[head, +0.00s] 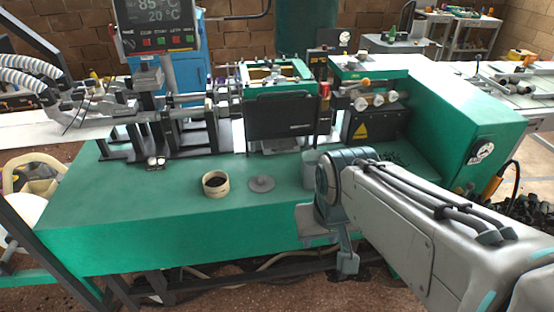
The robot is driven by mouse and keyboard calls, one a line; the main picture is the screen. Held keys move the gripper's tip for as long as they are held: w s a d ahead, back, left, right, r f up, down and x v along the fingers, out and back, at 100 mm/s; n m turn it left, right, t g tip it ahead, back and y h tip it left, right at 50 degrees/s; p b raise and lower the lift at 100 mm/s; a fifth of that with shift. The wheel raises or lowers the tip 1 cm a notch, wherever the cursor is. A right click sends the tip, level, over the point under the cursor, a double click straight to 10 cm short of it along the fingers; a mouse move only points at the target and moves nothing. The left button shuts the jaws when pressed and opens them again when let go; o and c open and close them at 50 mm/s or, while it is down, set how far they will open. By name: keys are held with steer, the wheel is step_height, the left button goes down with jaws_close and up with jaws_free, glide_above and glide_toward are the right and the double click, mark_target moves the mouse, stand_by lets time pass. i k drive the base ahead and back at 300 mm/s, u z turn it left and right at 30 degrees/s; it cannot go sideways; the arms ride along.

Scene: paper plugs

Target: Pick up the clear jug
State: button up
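A pale, see-through container (310,170), which looks like the clear jug, stands on the green machine bench (120,205). It is just left of my wrist, which hides its right side. My gripper (330,250) is at the bench's front edge, nearer the camera and lower in the picture than the jug.
A cream cup with dark contents (216,184) and a flat grey disc (262,184) lie left of the jug. The green machine with a dark front panel (280,116) stands behind. A large green housing (465,120) is at right. The bench's left front is clear.

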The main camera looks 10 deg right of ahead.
mark_target(309, 159)
steer(key=u, duration=0.95)
steer(key=i, duration=1)
steer(key=z, duration=2.7)
